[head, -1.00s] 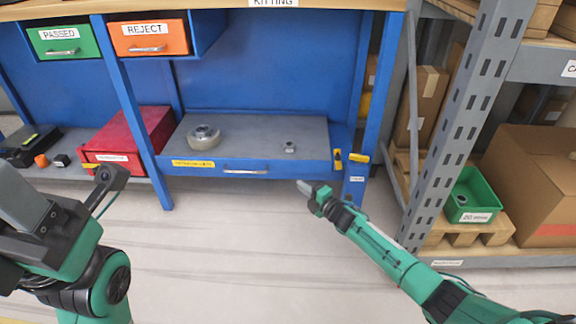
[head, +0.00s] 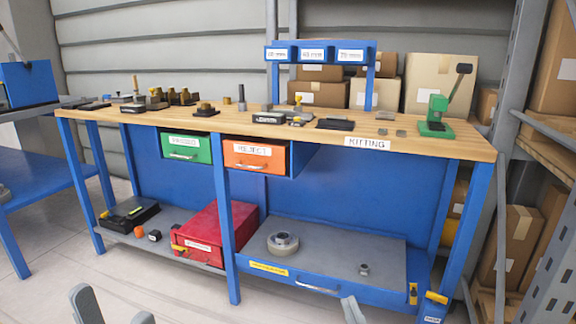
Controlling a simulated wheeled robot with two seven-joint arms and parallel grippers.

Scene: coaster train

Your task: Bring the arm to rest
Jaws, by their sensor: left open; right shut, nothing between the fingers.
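My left gripper (head: 113,309) shows at the bottom left of the head view as two grey fingers set apart, with bare floor between them. It is open and empty. My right gripper (head: 352,310) shows only as a grey fingertip at the bottom edge, in front of the lower shelf of the workbench (head: 455,148). It is shut with nothing in it. Both arms are otherwise below the picture, so their pose is hidden. Neither gripper visibly touches anything.
The lower shelf carries a grey plate (head: 330,250) with a round metal part (head: 283,243), and a red box (head: 215,232). A green press (head: 436,118) stands on the bench top. Metal shelving (head: 520,90) rises at the right. Floor is clear at front left.

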